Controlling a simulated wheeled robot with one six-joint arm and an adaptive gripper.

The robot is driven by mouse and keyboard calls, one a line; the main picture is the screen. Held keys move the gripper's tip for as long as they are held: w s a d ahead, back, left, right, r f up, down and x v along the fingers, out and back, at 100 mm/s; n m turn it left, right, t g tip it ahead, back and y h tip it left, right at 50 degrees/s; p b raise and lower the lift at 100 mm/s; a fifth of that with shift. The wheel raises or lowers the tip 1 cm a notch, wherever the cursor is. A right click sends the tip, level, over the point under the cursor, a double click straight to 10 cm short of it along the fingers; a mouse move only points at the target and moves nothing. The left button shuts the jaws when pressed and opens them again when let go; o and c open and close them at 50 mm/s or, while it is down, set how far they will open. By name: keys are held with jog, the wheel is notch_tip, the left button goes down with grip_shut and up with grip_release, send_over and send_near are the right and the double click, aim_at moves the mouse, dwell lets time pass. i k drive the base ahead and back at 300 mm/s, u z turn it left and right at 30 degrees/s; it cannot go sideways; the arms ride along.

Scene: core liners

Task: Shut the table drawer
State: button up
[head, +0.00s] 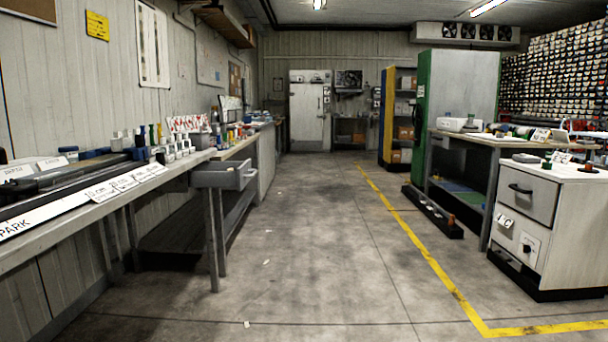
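A grey table drawer (239,175) sticks out from the long workbench (180,165) along the left wall. It is pulled open toward the aisle, and its handle is on the right-hand face. The inside of the drawer is mostly hidden by its rim. My gripper and arm are not in view.
Bottles, jars and labelled trays crowd the left bench top. Bench legs (212,240) stand below the drawer. On the right are a white drawer cabinet (545,225), a second bench (470,150) and a green cabinet (460,85). The concrete aisle (315,240) between is clear.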

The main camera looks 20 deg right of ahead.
aim_at(206, 174)
jog(key=z, duration=0.35)
jog(key=i, duration=0.5)
jog(key=z, duration=0.9)
jog(key=i, duration=1.05)
jog(key=u, duration=0.45)
jog(key=i, duration=1.1)
jog(key=u, duration=0.85)
